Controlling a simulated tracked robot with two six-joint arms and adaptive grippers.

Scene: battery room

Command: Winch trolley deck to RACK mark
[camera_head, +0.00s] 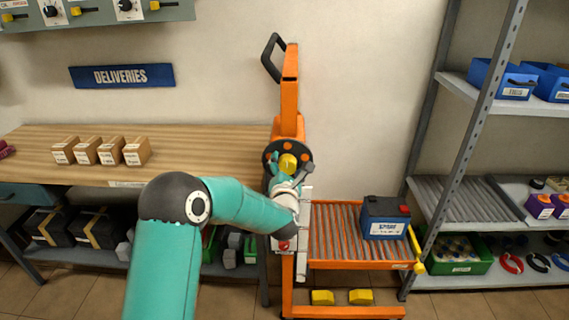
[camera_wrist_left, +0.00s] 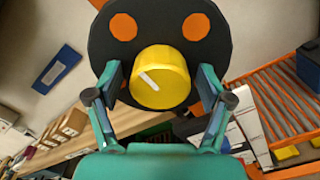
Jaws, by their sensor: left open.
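The orange trolley (camera_head: 289,95) stands upright against the wall. Its roller deck (camera_head: 333,240) carries a dark blue battery (camera_head: 384,218) at the right side. The deck sits lower than the rack's roller shelf (camera_head: 455,199). A black winch wheel (camera_head: 272,152) with orange spots is on the mast; its yellow knob (camera_head: 288,165) also shows in the left wrist view (camera_wrist_left: 160,80). My left gripper (camera_wrist_left: 164,88) is open, its fingers on either side of the knob; contact is unclear. A white scale strip (camera_head: 304,225) runs down the mast, partly behind my arm; its marks are unreadable. My right gripper is not in view.
A wooden bench (camera_head: 200,140) with several small boxes stands at the left. The grey rack (camera_head: 480,100) at the right holds bins and tools. A yellow handle (camera_head: 416,250) is at the deck's right edge. Yellow blocks (camera_head: 322,297) sit at the trolley base.

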